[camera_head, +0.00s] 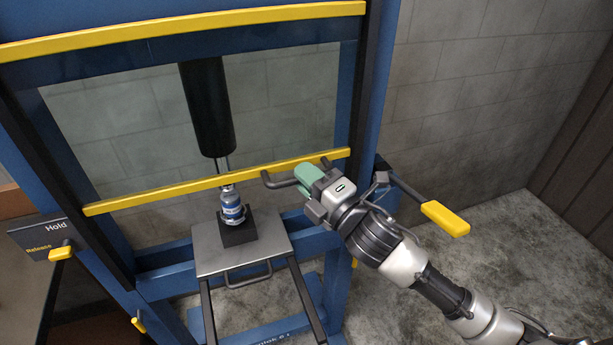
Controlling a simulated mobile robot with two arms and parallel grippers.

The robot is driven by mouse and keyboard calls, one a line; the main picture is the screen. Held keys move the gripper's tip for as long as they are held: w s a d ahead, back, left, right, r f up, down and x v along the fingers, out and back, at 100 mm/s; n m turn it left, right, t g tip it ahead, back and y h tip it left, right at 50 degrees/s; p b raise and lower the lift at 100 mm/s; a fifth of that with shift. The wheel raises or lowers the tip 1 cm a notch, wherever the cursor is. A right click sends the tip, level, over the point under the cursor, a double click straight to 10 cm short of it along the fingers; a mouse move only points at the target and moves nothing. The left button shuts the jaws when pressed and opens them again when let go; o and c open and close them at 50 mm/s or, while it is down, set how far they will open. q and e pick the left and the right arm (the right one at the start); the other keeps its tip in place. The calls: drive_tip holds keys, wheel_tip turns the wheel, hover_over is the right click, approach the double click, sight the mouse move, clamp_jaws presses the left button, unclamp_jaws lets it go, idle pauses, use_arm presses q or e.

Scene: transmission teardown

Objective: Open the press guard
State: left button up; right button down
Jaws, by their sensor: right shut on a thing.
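The press guard (110,130) is a clear, slightly tinted panel across the front of the blue press frame (366,95). A yellow bar (160,194) runs along its lower edge, tilted up to the right in the picture. My left gripper is out of view.
Behind the guard, a black ram (207,105) stands above a blue-and-silver part (232,207) on a black block (238,232). A yellow-ended lever (445,218) sticks out at right, close to my arm. A Hold/Release lever (61,252) is at left.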

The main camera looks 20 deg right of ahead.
drive_tip(key=c, duration=1.4)
unclamp_jaws()
drive_tip(key=shift+s+d+f, duration=0.1)
drive_tip(key=shift+b+v, duration=1.8)
drive_tip(key=shift+v, duration=3.5)
